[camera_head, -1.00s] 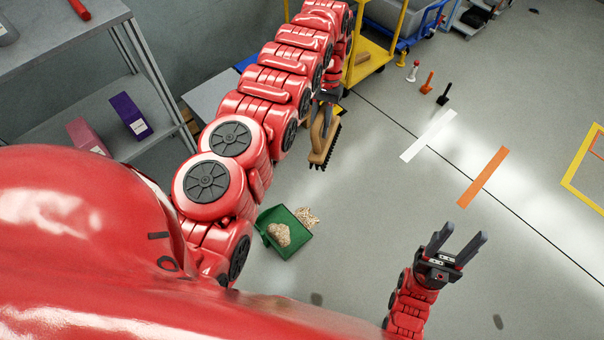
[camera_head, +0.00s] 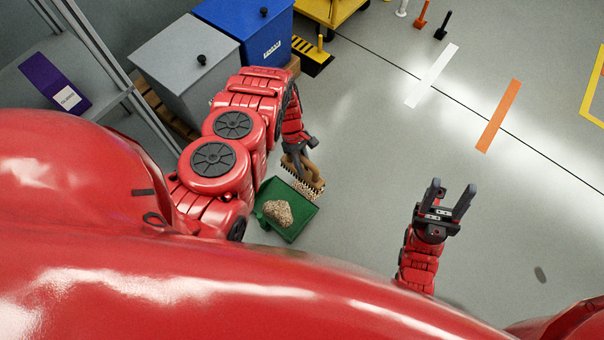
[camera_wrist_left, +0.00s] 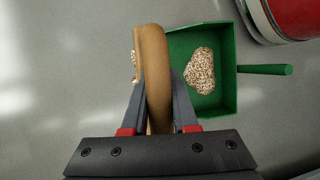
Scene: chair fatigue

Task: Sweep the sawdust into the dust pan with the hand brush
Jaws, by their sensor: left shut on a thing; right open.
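My left gripper (camera_head: 303,154) is shut on the wooden hand brush (camera_head: 314,171), whose bristles point toward the floor. The brush is at the far right edge of the green dust pan (camera_head: 303,219). In the left wrist view the gripper (camera_wrist_left: 158,105) grips the tan brush handle (camera_wrist_left: 155,68), beside the open side of the pan (camera_wrist_left: 184,42). A heap of sawdust (camera_head: 279,212) lies in the pan and shows in the wrist view (camera_wrist_left: 200,70). A little more sawdust (camera_wrist_left: 134,66) shows beyond the brush, partly hidden by it. My right gripper (camera_head: 450,202) is open and empty over the floor.
A grey bin (camera_head: 180,60) and a blue bin (camera_head: 262,45) stand behind my left arm. A shelf with a purple box (camera_head: 53,84) is at the left. White (camera_head: 431,76) and orange (camera_head: 498,116) floor strips lie to the right. The floor right of the pan is clear.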

